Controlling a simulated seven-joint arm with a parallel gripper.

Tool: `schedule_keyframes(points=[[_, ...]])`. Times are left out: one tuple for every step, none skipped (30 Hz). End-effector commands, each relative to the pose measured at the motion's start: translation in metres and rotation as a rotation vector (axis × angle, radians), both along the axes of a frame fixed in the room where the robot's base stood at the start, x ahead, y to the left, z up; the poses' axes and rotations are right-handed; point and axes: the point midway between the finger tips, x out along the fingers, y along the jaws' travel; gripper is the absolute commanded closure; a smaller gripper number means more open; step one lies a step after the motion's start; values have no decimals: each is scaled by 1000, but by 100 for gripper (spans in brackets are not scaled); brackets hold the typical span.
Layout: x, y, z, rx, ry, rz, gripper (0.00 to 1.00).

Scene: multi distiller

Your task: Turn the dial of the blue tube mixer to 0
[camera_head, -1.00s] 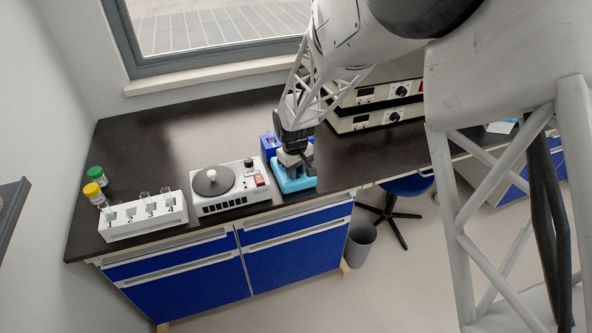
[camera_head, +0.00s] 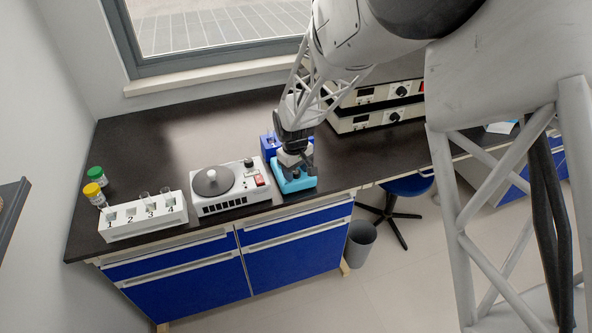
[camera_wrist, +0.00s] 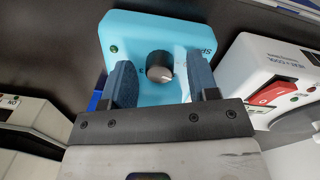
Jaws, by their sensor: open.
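The blue tube mixer (camera_head: 292,184) stands on the dark bench, right of the white hotplate stirrer, partly covered by my gripper in the head view. In the wrist view its light-blue face (camera_wrist: 150,28) shows a black dial (camera_wrist: 159,66) with a white pointer mark. A green light sits to the dial's left, and lettering to its right is partly cut by a finger. My gripper (camera_wrist: 163,85) is open, with one finger on each side of the dial and a gap visible on both sides. It also shows over the mixer in the head view (camera_head: 296,160).
A white stirrer with a round plate (camera_head: 213,181) and a red switch (camera_wrist: 280,93) is close beside the mixer. Stacked instruments (camera_head: 380,106) stand behind at right.

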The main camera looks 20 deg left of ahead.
Motion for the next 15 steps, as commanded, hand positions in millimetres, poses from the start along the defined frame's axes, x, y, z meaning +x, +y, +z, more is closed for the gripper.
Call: schedule_keyframes(points=[[0,0,1,0,0,0,46],[0,0,2,0,0,0,46],[0,0,3,1,0,0,46],[0,0,5,1,0,0,46],[0,0,7,1,0,0,46],[0,0,10,1,0,0,46],[0,0,12,0,-1,0,46],[0,1,15,1,-2,0,46],[-1,1,20,1,-2,0,46],[-1,1,23,2,-2,0,46],[-1,1,26,2,-2,0,46],[-1,1,31,1,-2,0,46],[-1,1,35,1,-2,0,46],[-1,1,39,1,-2,0,46],[-2,1,45,2,-2,0,46]])
